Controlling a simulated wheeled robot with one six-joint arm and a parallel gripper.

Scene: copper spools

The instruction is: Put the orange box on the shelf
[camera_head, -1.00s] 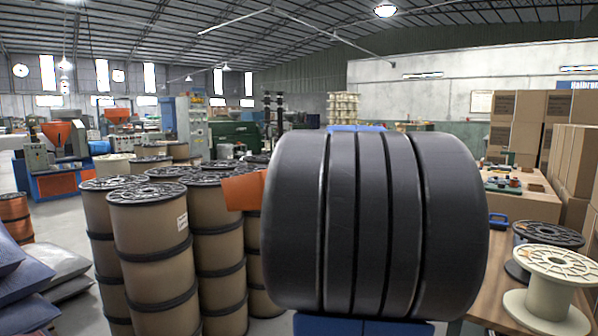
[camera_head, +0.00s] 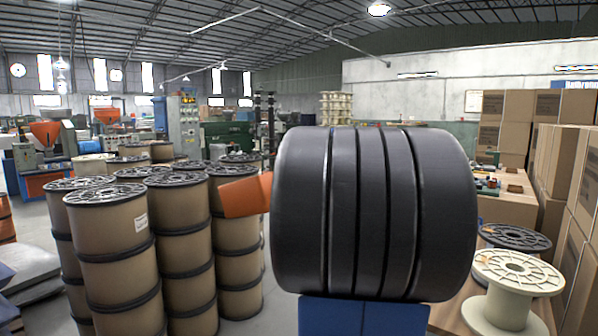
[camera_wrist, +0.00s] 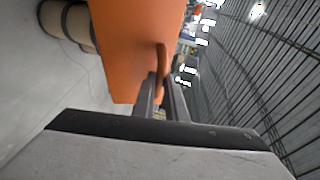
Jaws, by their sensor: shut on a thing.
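The orange box (camera_wrist: 135,45) is in my gripper (camera_wrist: 160,100) in the wrist view. In the head view the orange box (camera_head: 246,194) shows as a tilted orange piece in front of the stacked spools. Its right end and my gripper are hidden there behind my dark, thick arm link. I cannot make out a shelf in either view.
Stacked brown spools (camera_head: 112,238) stand at the left and centre-left. A wooden table (camera_head: 456,308) at the right holds a cream spool (camera_head: 510,282) and a dark-topped spool (camera_head: 515,238). Cardboard boxes (camera_head: 572,180) are piled at the far right. Grey floor shows between spools and bags.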

